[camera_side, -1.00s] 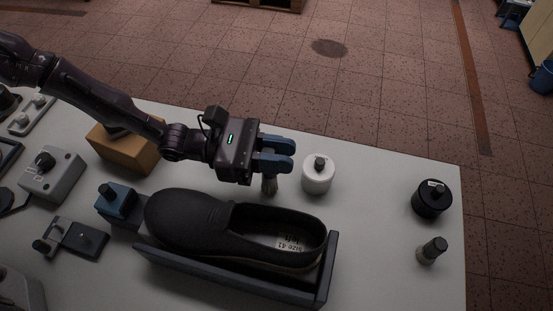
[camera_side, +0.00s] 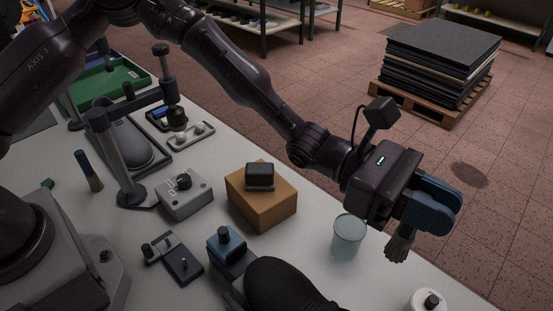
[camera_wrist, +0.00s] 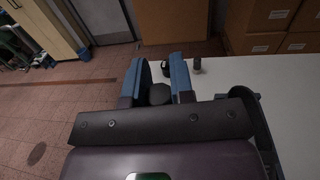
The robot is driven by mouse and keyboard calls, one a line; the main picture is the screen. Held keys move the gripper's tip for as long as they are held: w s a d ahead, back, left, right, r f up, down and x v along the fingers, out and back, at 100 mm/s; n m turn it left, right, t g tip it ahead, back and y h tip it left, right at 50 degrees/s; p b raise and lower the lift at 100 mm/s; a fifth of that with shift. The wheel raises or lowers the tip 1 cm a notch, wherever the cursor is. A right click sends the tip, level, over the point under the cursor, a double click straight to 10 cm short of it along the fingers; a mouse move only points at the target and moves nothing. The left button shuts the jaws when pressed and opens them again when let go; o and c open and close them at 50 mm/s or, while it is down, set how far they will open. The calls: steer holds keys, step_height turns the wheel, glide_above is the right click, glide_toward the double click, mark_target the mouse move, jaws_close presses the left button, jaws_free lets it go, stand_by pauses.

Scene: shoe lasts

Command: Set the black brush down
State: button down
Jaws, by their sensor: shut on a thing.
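My gripper (camera_side: 437,210), with blue fingers, is shut on the black brush (camera_side: 398,247) at the right of the side view. In the wrist view a dark rounded piece, apparently the brush handle (camera_wrist: 160,94), sits between the two fingers. The brush is held near the table's back edge, beside a clear beaker (camera_side: 348,237). I cannot tell whether the bristles touch the table.
A white jar (camera_side: 428,300) stands near the brush, partly cut off. A black shoe (camera_side: 285,288) lies in front. A cardboard-coloured box (camera_side: 262,196) with a dark block on it is to the left. Another brush (camera_side: 88,170) stands far left.

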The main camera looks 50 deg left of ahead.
steer(key=w+a+r+n+t, duration=0.15)
steer(key=w+a, duration=0.35)
steer(key=a, duration=0.5)
steer(key=w+a+r+n+t, duration=0.1)
steer(key=w+a+r+t, duration=0.3)
steer(key=a, duration=0.6)
steer(key=a+f+y, duration=0.1)
steer(key=a, duration=2.6)
step_height(320, 180, down, 21)
steer(key=shift+s+d+n, duration=0.25)
steer(key=shift+d+n, duration=0.2)
steer(key=shift+f, duration=0.15)
steer(key=c, duration=1)
jaws_free()
